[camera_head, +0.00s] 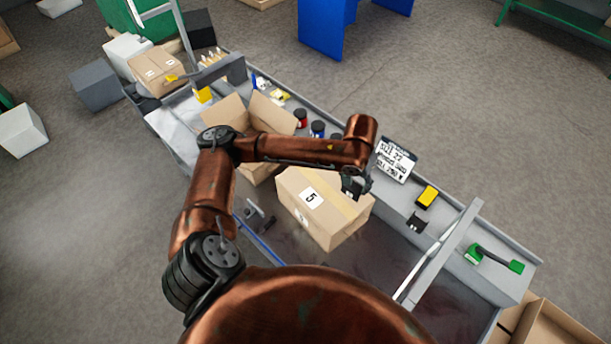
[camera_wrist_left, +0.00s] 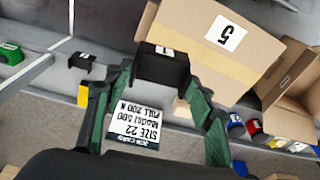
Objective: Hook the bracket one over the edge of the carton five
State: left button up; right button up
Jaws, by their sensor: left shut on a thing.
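Carton five (camera_head: 318,205) is a closed tan box with a white "5" label and a tape strip, standing on the bench; it also shows in the wrist view (camera_wrist_left: 205,45). My left gripper (camera_head: 355,186) is at the carton's upper right corner. In the wrist view the green fingers (camera_wrist_left: 160,78) are shut on a black bracket (camera_wrist_left: 162,66) with a white label, likely bracket one; its marking is hard to read. The bracket overlaps the carton's edge in this view. I cannot tell whether it touches the carton. My right gripper is out of view.
A second black bracket (camera_head: 417,222) lies on the shelf, near a yellow box (camera_head: 427,196) and a size sign (camera_head: 395,160). An open carton (camera_head: 270,115) stands left of carton five.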

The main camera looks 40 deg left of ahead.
pick_arm(q)
jog(key=shift+s+a+f+m+p, duration=0.45)
jog(key=shift+s+a+f+p, duration=1.7)
jog(key=shift+a, duration=1.75)
jog(key=shift+s+a+f+m+p, duration=0.45)
jog(key=shift+s+a+f+p, duration=0.8)
jog(key=shift+a+f+p, duration=1.75)
jog(key=shift+a+f+b, duration=0.15)
jog(key=shift+a+f, duration=0.15)
jog(key=shift+f, duration=0.45)
jog(key=shift+a+f+b, duration=0.2)
jog(key=shift+a+f, duration=0.05)
jog(key=shift+f, duration=0.45)
jog(key=shift+a+f+b, duration=0.15)
jog(key=shift+a+f, duration=0.15)
jog(key=shift+f, duration=0.45)
jog(key=shift+f+b, duration=0.35)
jog(key=shift+f, duration=1.75)
